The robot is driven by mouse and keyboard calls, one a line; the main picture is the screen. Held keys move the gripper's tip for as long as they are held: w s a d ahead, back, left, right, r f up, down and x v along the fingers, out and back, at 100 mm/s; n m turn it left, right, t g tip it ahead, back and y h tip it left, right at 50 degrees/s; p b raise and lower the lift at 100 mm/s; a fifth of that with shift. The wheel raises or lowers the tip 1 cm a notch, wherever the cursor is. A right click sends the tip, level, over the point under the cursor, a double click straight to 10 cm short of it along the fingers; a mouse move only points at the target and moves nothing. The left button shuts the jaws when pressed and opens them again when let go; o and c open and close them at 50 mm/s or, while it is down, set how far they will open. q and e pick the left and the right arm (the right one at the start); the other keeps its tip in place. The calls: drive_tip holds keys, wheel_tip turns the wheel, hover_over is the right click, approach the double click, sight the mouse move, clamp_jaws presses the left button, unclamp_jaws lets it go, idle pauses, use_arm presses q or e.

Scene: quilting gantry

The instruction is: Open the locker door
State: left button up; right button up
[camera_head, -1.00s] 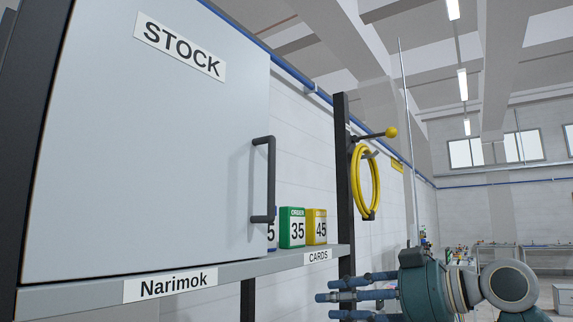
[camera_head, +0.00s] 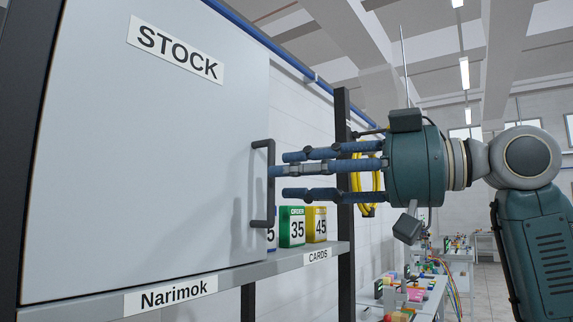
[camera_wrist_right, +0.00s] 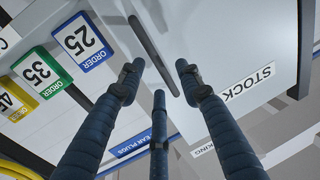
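The locker door (camera_head: 150,160) is a large light grey panel with a STOCK label, and it looks shut. Its dark handle (camera_head: 271,186) is an upright bar at the door's right edge. My right gripper (camera_head: 281,176) is at the handle's right with its blue fingers spread and pointing left; one fingertip overlaps the bar in the head view. In the right wrist view the handle (camera_wrist_right: 153,53) runs between the two outer fingertips of my open right gripper (camera_wrist_right: 159,78). I cannot tell whether any finger touches it. My left gripper is out of view.
Below the door runs a grey shelf ledge (camera_head: 75,304) labelled Narimok and CARDS. A green 35 box (camera_head: 292,228) and a yellow 45 box (camera_head: 316,225) stand close below my fingers. A dark post (camera_head: 342,120) with a yellow hose (camera_head: 357,181) is behind the gripper.

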drive_tip(key=shift+x, duration=0.9)
drive_tip(key=shift+c, duration=0.5)
clamp_jaws()
